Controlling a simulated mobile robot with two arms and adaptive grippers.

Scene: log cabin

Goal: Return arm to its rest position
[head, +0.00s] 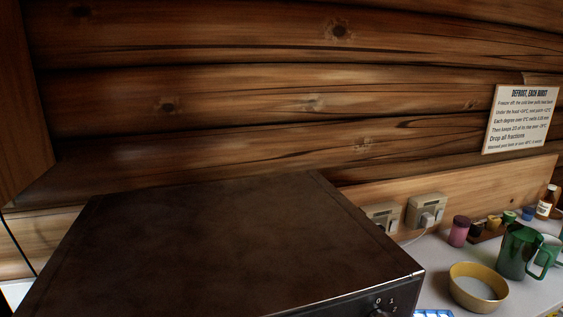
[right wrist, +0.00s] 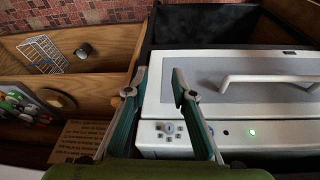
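My right gripper (right wrist: 158,76) shows in the right wrist view, with its two teal-and-grey fingers apart and nothing between the tips. Neither gripper shows in the head view, and my left gripper is in no view.
In the head view, a dark box (head: 210,245) with a dial fills the front. Right of it, a yellow bowl (head: 478,288), a green pitcher (head: 517,252) and small jars stand on a pale counter. In the right wrist view, a wooden compartment (right wrist: 100,65) holds a white wire rack (right wrist: 43,54).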

